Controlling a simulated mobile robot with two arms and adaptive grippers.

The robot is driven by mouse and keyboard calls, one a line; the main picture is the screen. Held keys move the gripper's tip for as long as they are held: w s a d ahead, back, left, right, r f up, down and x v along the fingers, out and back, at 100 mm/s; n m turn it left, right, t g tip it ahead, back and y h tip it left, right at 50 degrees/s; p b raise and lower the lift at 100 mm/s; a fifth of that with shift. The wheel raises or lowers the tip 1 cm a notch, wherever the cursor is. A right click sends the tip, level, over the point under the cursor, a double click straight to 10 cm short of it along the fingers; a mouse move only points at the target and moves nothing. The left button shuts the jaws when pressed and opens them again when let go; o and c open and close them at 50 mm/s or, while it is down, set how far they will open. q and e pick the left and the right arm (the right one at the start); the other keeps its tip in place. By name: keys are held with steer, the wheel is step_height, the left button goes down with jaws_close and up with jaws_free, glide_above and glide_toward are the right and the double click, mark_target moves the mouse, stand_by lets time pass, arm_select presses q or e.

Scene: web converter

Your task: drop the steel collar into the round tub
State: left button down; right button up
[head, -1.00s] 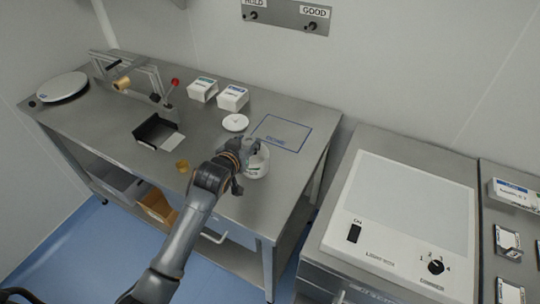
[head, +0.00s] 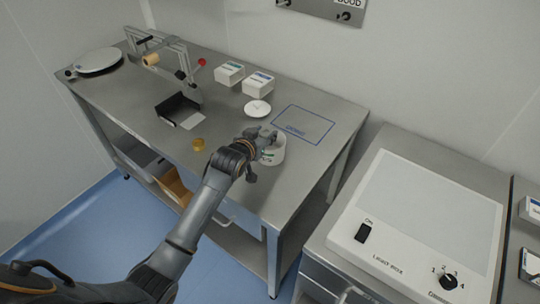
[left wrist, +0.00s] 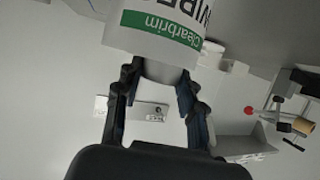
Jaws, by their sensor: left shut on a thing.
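The round tub (head: 271,155) is white and stands near the front edge of the steel bench, its top open. It also shows upside down in the left wrist view (left wrist: 150,38), with a green-banded wipes label. My left gripper (head: 260,136) is over the tub's top. In the left wrist view, my left gripper (left wrist: 157,80) is shut on a smooth grey round piece, which looks like the steel collar (left wrist: 162,72). The piece is at the tub's mouth; I cannot tell how far over or inside the rim it is. My right gripper is not in view.
A white round lid (head: 257,108) lies behind the tub, beside a blue outlined square (head: 303,125). A brass-coloured ring (head: 198,144) and a black tray (head: 177,107) are to the left. Two white boxes (head: 258,84) stand behind. A light box (head: 430,215) is at right.

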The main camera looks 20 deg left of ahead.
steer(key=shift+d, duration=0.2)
arm_select(q)
steer(key=c, duration=0.7)
jaws_free()
steer(key=shift+c, duration=0.2)
steer(key=shift+s, duration=0.1)
steer(key=v, duration=1.2)
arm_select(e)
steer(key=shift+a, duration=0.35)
